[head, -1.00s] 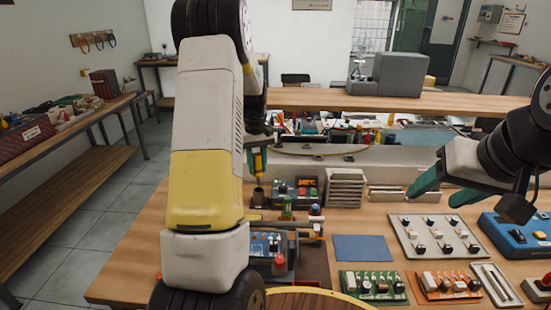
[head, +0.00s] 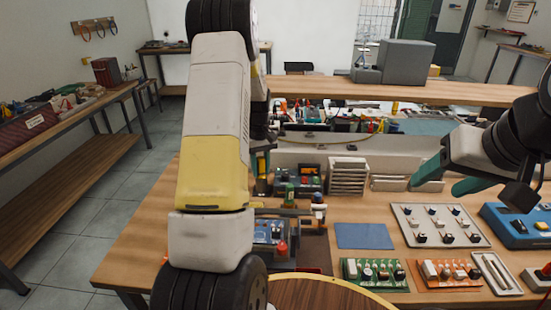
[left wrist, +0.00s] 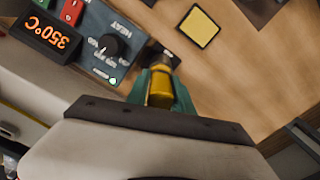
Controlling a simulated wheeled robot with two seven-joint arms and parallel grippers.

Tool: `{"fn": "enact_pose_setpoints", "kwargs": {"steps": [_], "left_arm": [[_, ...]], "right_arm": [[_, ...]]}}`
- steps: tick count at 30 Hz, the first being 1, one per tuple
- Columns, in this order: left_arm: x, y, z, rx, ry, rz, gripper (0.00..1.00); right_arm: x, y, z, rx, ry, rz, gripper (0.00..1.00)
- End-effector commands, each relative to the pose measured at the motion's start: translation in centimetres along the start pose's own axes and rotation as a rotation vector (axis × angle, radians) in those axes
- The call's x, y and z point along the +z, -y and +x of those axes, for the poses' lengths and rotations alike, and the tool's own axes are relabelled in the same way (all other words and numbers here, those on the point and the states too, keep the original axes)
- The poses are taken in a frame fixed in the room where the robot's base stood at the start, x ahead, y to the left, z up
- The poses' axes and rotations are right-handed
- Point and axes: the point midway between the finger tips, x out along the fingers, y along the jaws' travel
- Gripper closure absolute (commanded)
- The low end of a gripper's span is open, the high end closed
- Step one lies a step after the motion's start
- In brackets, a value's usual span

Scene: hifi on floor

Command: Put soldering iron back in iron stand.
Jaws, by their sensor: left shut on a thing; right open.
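The soldering iron has a yellow handle, seen in the left wrist view (left wrist: 160,92). My left gripper (left wrist: 160,86) is shut on this handle with its green fingers; in the head view the left gripper (head: 261,162) is partly behind my arm. A small dark stand (left wrist: 172,60) shows just past the iron's front end, beside the soldering station. The iron's tip is hidden, so I cannot tell whether it is inside the stand. My right gripper (head: 450,180) is open and empty above the right side of the bench.
The soldering station (left wrist: 95,40) reads 350°C and stands close to the left gripper. A yellow sponge (left wrist: 198,27) lies on the wood. A blue mat (head: 364,236), green board (head: 372,272) and orange board (head: 447,273) lie on the bench. A grey rack (head: 348,176) stands behind.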

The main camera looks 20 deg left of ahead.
Motion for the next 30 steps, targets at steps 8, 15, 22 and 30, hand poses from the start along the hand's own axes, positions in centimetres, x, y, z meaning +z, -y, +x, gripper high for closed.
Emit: {"fn": "enact_pose_setpoints", "kwargs": {"steps": [8, 15, 22, 30], "left_arm": [[0.0, 0.01, 0.01, 0.0, 0.0, 0.0, 0.62], [0.01, 0.0, 0.0, 0.0, 0.0, 0.0, 0.47], [0.02, 0.01, 0.02, 0.0, 0.001, 0.0, 0.21], [0.01, 0.0, -0.04, 0.0, 0.0, 0.0, 0.21]], "right_arm": [[0.0, 0.0, 0.0, 0.0, 0.0, 0.0, 0.41], [0.0, 0.0, 0.0, 0.0, 0.0, 0.0, 0.41], [0.0, 0.0, 0.0, 0.0, 0.0, 0.0, 0.41], [0.0, 0.0, 0.0, 0.0, 0.0, 0.0, 0.41]]}}
